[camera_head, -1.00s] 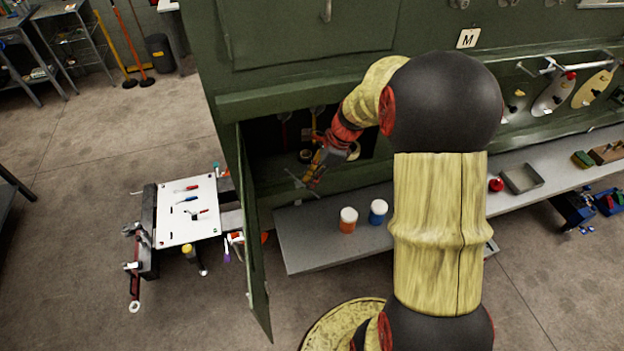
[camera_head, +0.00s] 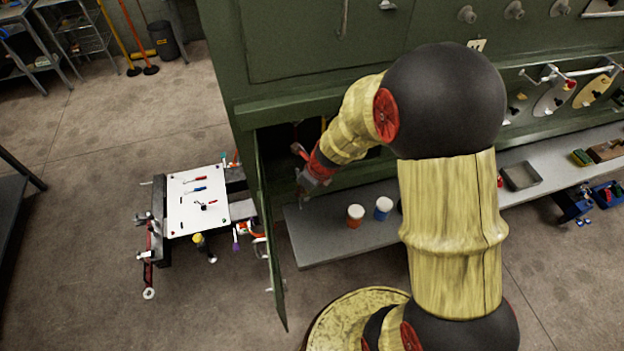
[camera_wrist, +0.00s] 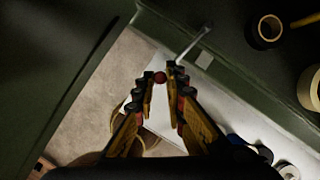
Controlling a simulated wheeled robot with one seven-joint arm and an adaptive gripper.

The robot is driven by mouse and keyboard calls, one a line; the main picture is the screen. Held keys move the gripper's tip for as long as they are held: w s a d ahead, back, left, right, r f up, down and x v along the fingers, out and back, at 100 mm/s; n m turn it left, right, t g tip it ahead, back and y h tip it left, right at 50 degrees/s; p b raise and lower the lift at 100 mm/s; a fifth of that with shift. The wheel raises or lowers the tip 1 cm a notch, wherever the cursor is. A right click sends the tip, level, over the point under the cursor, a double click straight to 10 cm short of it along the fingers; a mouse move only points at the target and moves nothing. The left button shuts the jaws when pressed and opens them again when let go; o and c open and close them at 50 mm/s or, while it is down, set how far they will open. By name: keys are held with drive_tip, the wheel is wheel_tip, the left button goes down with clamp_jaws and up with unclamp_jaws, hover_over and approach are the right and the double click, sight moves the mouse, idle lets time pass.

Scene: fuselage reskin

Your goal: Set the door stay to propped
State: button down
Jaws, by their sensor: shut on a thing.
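The green cabinet door (camera_head: 270,235) stands open at the left of the dark compartment (camera_head: 280,142). In the wrist view, the door fills the left side (camera_wrist: 60,60). My gripper (camera_head: 303,192) is at the compartment's front edge, to the right of the door. In the wrist view, my gripper (camera_wrist: 160,82) is shut on a small red knob (camera_wrist: 160,77) between its fingertips. A thin grey rod (camera_wrist: 193,42), which looks like the door stay, runs from near the fingertips to the compartment's edge. Its join with the knob is hidden.
A grey shelf (camera_head: 335,240) under the compartment bears an orange jar (camera_head: 355,216) and a blue jar (camera_head: 383,208). Tape rolls (camera_wrist: 265,32) lie inside the compartment. A tool cart with a white top (camera_head: 198,215) stands left of the door, with open floor around it.

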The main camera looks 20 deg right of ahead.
drive_tip(key=shift+w+a+m+t+h+p, duration=0.15)
drive_tip(key=shift+w+a+m+h+p, duration=0.2)
drive_tip(key=shift+a+m+p, duration=0.45)
drive_tip(key=shift+w+a+m+t+h+p, duration=0.15)
drive_tip(key=shift+w+a+m+h+p, duration=0.15)
drive_tip(key=shift+a+m+p, duration=0.45)
drive_tip(key=shift+d, duration=0.1)
drive_tip(key=c, duration=1.8)
unclamp_jaws()
drive_tip(key=shift+v, duration=5.95)
drive_tip(key=shift+r, duration=0.1)
drive_tip(key=shift+w, duration=0.1)
